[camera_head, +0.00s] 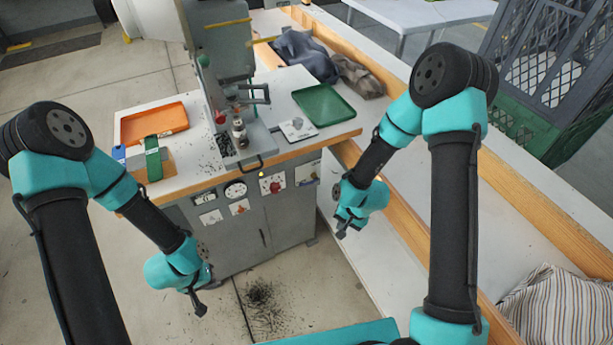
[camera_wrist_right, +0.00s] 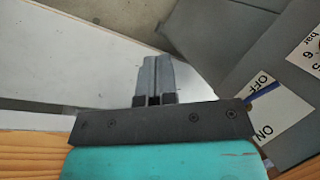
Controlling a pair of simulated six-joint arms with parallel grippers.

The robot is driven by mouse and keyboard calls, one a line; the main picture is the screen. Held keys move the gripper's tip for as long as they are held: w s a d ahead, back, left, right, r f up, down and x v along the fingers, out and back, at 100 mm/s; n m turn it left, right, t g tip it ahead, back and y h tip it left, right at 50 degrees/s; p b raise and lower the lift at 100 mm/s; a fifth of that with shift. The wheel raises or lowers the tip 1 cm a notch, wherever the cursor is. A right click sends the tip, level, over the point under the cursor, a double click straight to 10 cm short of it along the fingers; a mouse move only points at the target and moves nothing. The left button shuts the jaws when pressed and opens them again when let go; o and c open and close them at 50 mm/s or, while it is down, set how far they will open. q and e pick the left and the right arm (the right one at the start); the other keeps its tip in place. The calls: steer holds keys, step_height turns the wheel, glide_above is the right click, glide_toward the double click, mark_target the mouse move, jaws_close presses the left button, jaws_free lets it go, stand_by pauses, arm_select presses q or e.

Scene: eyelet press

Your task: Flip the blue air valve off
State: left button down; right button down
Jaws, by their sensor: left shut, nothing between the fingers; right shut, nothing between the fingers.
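The blue air valve (camera_wrist_right: 263,92) shows in the right wrist view as a thin blue bar on a white plate marked OFF and ON. It lies just below the word OFF, with ON further below. I cannot tell its handle clearly in the head view, where the cabinet front is small. My right gripper (camera_head: 341,230) is shut and empty, in the air right of the cabinet. In the right wrist view its closed fingers (camera_wrist_right: 153,78) are left of the valve, apart from it. My left gripper (camera_head: 199,306) is shut and empty, low in front of the cabinet.
The grey cabinet front holds a gauge (camera_head: 235,189) and a red knob (camera_head: 272,184). On its top stand the press (camera_head: 220,60), an orange tray (camera_head: 155,121) and a green tray (camera_head: 323,105). A long white bench with wooden edges (camera_head: 400,218) runs along the right.

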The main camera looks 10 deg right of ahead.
steer(key=w+a+r+m, duration=0.2)
steer(key=w+r+m, duration=0.3)
steer(key=w, duration=0.4)
step_height(320, 180, up, 11)
steer(key=m, duration=0.4)
glide_above(305, 184)
steer(key=s+d, duration=0.2)
steer(key=d, duration=0.3)
steer(key=shift+w+f+h, duration=0.1)
steer(key=shift+w+h, duration=0.1)
steer(key=shift+h, duration=0.1)
steer(key=x, duration=1.4)
steer(key=shift+w, duration=0.2)
steer(key=shift+a+f, duration=0.1)
steer(key=shift+s+a+f, duration=0.2)
steer(key=shift+a+f, duration=0.2)
steer(key=shift+f, duration=0.3)
